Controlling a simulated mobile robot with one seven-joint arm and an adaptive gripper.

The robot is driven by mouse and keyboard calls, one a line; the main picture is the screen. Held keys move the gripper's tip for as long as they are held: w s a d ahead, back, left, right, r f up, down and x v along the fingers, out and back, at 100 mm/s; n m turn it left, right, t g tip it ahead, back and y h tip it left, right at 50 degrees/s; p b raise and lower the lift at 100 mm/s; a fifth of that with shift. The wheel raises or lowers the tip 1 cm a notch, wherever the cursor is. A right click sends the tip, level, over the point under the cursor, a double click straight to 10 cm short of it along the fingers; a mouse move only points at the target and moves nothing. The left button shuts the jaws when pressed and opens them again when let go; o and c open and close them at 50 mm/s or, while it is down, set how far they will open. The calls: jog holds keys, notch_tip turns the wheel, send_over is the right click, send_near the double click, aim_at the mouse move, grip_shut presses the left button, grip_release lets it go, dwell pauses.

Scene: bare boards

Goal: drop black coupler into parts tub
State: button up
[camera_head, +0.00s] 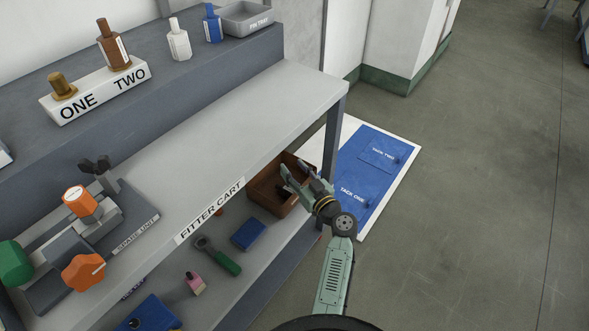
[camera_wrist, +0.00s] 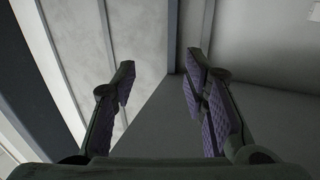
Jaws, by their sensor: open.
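My gripper (camera_head: 298,174) is open beside the right end of the cart, in front of a brown tub. In the wrist view my gripper (camera_wrist: 160,66) has its two purple-padded fingers apart with nothing between them. The brown open tub (camera_head: 265,199), which may be the parts tub, stands on the lower shelf; my gripper covers part of it and its inside is mostly hidden. I cannot make out a black coupler for certain. A black winged piece (camera_head: 94,166) stands on the grey spare unit at the left of the cart's top.
The cart top (camera_head: 240,135) has clear room at its right. The lower shelf holds a blue block (camera_head: 248,234), a green-handled tool (camera_head: 222,259) and a pink bottle (camera_head: 195,284). A grey tray (camera_head: 246,19) and bottles stand on the raised back ledge. A blue floor mat (camera_head: 368,180) lies right.

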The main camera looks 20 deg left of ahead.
jog(key=b+v, duration=0.2)
jog(key=v, duration=0.9)
jog(key=shift+d, duration=0.25)
jog(key=shift+s+f, duration=0.1)
jog(key=shift+s, duration=0.05)
